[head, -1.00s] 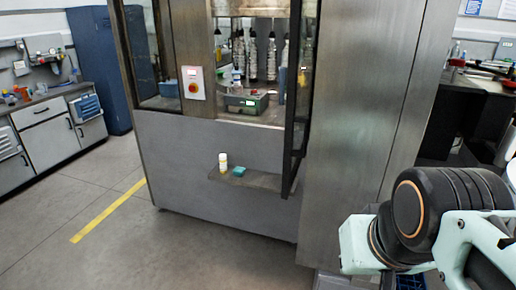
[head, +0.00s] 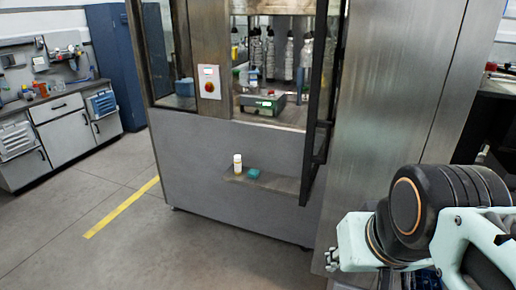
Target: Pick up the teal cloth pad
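The teal cloth pad (head: 253,173) lies on a small grey shelf (head: 280,183) that juts from the front of the machine. A white bottle with a yellowish lower part (head: 238,163) stands upright just left of the pad. My arm shows at the lower right, well to the right of the shelf and apart from the pad. No gripper fingers can be made out in the head view.
The large metal machine (head: 220,175) fills the middle, with a dark-framed door (head: 318,120) standing open right of the shelf. A green and grey device (head: 262,103) sits inside. Grey cabinets (head: 60,130) stand at the left. The floor (head: 150,250) in front is clear.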

